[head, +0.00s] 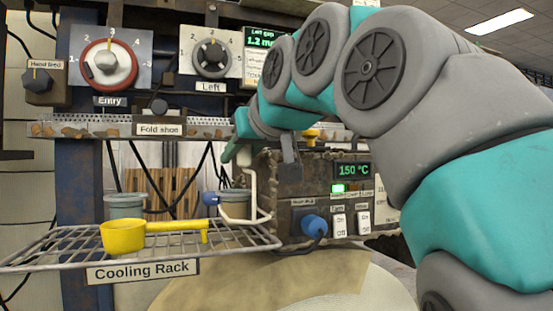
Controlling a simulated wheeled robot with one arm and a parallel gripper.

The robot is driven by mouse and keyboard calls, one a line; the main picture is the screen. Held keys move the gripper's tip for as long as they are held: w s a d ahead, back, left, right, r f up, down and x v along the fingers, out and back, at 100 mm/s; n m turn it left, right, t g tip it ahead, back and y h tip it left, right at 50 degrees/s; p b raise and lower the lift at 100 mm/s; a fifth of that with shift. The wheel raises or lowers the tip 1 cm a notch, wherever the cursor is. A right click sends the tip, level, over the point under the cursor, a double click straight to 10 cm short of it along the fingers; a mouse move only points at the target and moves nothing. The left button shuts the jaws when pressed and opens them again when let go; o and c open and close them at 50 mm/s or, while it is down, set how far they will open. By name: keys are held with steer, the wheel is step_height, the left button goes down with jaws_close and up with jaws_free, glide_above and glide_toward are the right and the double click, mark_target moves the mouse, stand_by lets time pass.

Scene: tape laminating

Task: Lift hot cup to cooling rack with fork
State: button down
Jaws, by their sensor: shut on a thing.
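The yellow cup (122,238) is upright on the wire cooling rack (55,262), near its front left, with its long handle pointing right. My gripper (262,150) is right of and above the cup, in front of the machine, and is shut on the fork. A small blue piece (210,198) is just above that handle end. I cannot tell whether the fork touches the cup. My arm hides part of the fingers.
The heater box (300,185) with a 150 °C display, switches and a blue knob (314,226) stands close right of the rack. Grey canisters (125,205) stand behind the rack. A metal shelf strip with a Fold shoe label (160,129) runs above.

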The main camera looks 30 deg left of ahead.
steer(key=shift+s+d+b, duration=0.75)
steer(key=shift+s+d, duration=0.25)
steer(key=shift+d, duration=0.25)
steer(key=shift+s+d+b, duration=0.75)
steer(key=shift+s+d, duration=0.25)
steer(key=shift+d, duration=0.25)
steer(key=shift+r, duration=0.1)
step_height(320, 180, up, 7)
steer(key=p, duration=0.7)
glide_above(240, 161)
steer(key=s+d, duration=0.2)
steer(key=d, duration=0.1)
steer(key=shift+w+a, duration=0.15)
steer(key=shift+w, duration=0.1)
steer(key=shift+s, duration=0.1)
